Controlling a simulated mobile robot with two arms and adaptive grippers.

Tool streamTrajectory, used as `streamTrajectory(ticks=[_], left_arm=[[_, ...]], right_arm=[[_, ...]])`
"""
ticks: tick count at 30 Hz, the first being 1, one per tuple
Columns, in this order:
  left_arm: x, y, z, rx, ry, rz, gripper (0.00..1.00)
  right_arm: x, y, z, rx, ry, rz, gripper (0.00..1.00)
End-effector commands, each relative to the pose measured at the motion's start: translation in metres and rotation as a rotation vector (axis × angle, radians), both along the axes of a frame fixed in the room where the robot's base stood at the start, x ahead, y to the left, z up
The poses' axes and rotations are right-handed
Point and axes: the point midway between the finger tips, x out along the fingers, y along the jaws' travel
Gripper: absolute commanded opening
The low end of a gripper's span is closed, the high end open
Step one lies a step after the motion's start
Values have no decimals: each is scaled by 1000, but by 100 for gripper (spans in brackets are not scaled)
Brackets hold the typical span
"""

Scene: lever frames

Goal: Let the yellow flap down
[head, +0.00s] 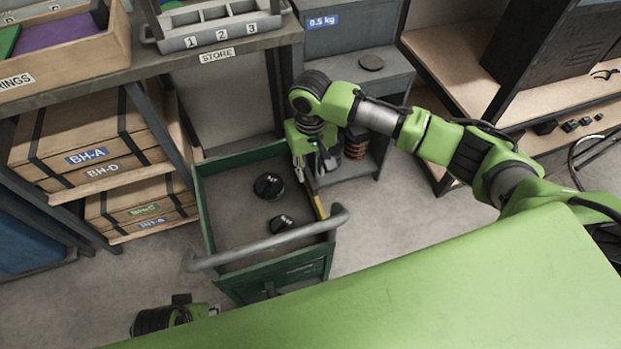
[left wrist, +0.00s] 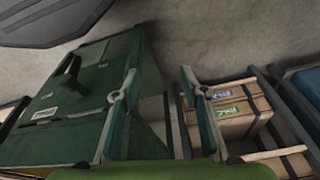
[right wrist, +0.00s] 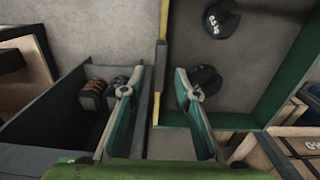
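The yellow flap shows as a narrow yellow-edged strip (head: 317,203) along the right side of the green cart (head: 204,222). It appears upright, seen nearly edge-on. In the right wrist view its yellow edge (right wrist: 163,50) runs down between the two fingers of my right gripper (right wrist: 160,85). In the head view my right gripper (head: 311,172) is at the far end of that edge, pointing down. Its fingers are apart, one on each side; I cannot tell if either touches. My left gripper (left wrist: 160,88) is open and empty beside the cart, low at the lower left in the head view.
Two dark weights (head: 268,186) lie in the cart's tray. A grey handle bar (head: 265,247) crosses its near end. A grey cabinet (head: 345,45) stands behind, close to my right gripper. Shelves with wooden boxes (head: 90,160) stand left. Floor right of the cart is clear.

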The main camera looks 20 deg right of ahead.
Motion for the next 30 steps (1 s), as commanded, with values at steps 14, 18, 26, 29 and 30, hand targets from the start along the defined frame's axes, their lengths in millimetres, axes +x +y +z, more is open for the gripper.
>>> streamTrajectory(ticks=[14,18,26,29,30], left_arm=[[0,1,41,-1,-21,3,40],[0,1,41,-1,-21,3,40],[0,1,41,-1,-21,4,40],[0,1,41,-1,-21,4,40],[0,1,41,-1,-21,4,40]], right_arm=[[0,0,-40,0,1,0,29],[0,0,-40,0,0,0,29],[0,0,-40,0,0,0,0],[0,0,-39,0,0,0,0],[0,0,-39,0,0,0,0]])
